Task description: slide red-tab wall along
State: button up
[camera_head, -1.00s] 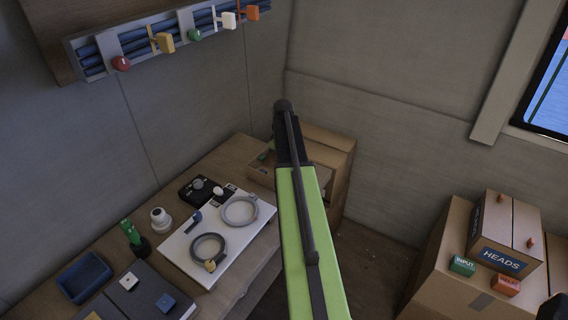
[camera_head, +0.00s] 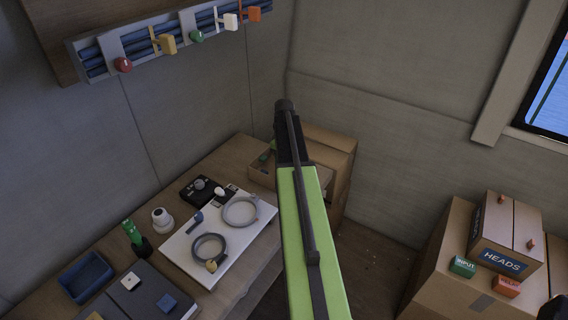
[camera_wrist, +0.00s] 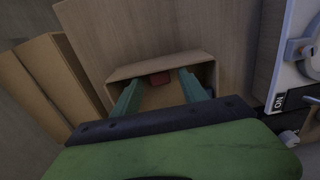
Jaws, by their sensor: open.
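In the wrist view, a small red tab (camera_wrist: 160,79) shows inside an open wooden box (camera_wrist: 204,62), near its far side. I cannot clearly make out the wall that carries the tab. My gripper (camera_wrist: 161,91) is open. Its two teal fingers reach into the box, one to the left and one to the right of the tab, with nothing visibly held between them. In the head view the box (camera_head: 259,174) is at the far end of the wooden bench, and my arm hides part of it. The red tab does not show there.
A white board (camera_head: 184,241) with grey rings lies on the bench, near the box. A black device (camera_head: 192,190) and a blue tray (camera_head: 84,278) are also on the bench. A rail (camera_head: 111,47) with coloured knobs hangs on the wall. Cartons (camera_head: 451,250) stand at right.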

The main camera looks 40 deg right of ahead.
notch_tip(320, 180, up, 17)
jog(key=p, duration=1.6)
